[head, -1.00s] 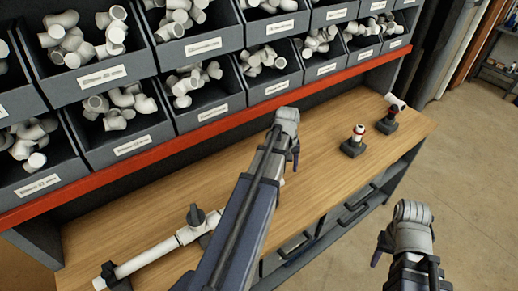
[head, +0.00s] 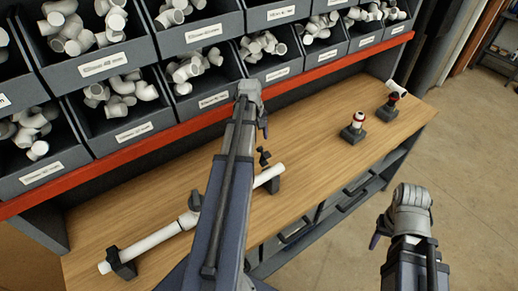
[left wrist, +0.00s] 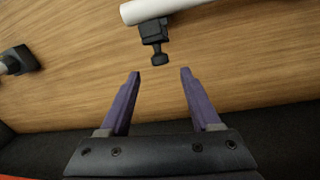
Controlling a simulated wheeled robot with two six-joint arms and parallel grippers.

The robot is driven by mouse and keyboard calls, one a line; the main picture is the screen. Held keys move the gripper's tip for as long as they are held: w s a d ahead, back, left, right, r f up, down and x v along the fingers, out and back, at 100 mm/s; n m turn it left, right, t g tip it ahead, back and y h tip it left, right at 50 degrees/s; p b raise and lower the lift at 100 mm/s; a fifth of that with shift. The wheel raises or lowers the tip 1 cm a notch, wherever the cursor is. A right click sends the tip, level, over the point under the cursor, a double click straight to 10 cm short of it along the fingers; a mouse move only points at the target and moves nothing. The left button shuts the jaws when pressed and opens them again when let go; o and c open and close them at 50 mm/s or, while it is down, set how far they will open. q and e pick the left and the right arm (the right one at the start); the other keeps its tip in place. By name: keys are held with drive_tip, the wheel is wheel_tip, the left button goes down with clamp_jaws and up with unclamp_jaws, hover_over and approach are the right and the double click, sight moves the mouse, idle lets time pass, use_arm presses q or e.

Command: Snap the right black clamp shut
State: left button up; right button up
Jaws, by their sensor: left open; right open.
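The right black clamp (head: 273,186) stands under the right end of the white pipe (head: 160,236). Its black hinged arm (head: 264,157) sticks up on the far side, swung open off the pipe. In the left wrist view the clamp (left wrist: 154,30) and its arm with a knob (left wrist: 158,57) show just beyond my fingertips, with the pipe (left wrist: 165,7) behind. My left gripper (head: 264,127) is open and empty, its purple fingers (left wrist: 160,73) apart and not touching the clamp. My right gripper (head: 377,241) is open and empty, off the bench's front side.
The left black clamp (head: 121,264) is at the pipe's other end, and a dark handle (head: 195,200) sits midway. Two black stands (head: 353,139) (head: 387,113) with fittings are at the right. Bins (head: 125,130) above a red rail (head: 150,146) line the back. The bench between is clear.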

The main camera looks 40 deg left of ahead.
sight(263, 156)
use_arm(q)
drive_tip(key=f+b, duration=0.4)
drive_tip(key=f, duration=0.1)
drive_tip(key=shift+w+d+f, duration=0.1)
drive_tip(key=shift+w+f, duration=0.1)
drive_tip(key=shift+w, duration=0.1)
clamp_jaws()
idle(0.3)
idle(0.9)
